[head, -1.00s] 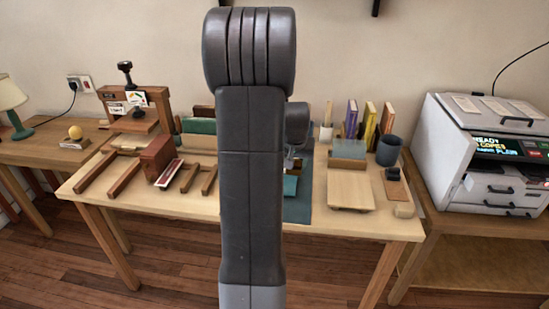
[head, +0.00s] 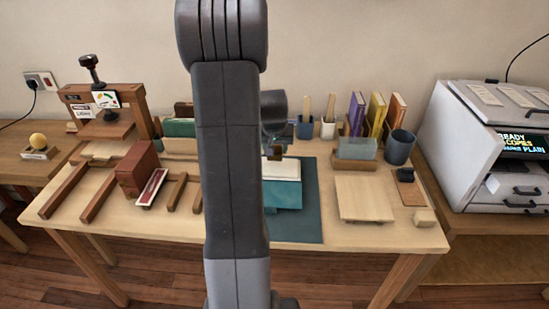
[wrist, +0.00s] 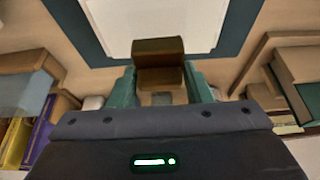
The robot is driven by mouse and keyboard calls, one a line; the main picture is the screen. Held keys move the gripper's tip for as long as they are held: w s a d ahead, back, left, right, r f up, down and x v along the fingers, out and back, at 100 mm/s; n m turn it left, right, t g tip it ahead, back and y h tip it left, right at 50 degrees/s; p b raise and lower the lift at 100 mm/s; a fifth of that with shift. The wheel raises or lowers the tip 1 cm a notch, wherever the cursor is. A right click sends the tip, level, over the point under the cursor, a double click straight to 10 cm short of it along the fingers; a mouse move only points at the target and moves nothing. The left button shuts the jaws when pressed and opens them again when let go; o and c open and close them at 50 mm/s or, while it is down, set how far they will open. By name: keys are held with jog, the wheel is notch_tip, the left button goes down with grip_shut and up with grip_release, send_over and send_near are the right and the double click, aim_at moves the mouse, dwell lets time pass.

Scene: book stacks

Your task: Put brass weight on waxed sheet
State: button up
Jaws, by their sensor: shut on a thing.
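The brass weight (wrist: 158,52) is a brown-gold block between the jaws of my gripper (wrist: 160,88). The gripper is shut on it. In the head view the weight (head: 275,152) shows small beside my arm, with part of the gripper (head: 275,137) above it. The pale waxed sheet (head: 283,170) lies on top of a teal block on a dark teal mat; my arm hides its left part. In the wrist view the sheet (wrist: 150,22) is just beyond the weight, which overlaps its edge in the picture. I cannot tell whether they touch.
The dark teal mat (head: 300,228) lies mid-table. To its right are a wooden board (head: 363,197), a blue-grey cup (head: 399,147) and upright books (head: 376,113). To the left stand a red-brown block (head: 138,168) and a wooden press (head: 105,112). Bare table shows along the front.

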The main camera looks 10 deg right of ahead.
aim_at(275, 153)
jog(key=shift+f, duration=1.95)
jog(key=shift+f, duration=0.1)
jog(key=o, duration=1.3)
jog(key=v, duration=1.2)
jog(key=shift+s, duration=0.1)
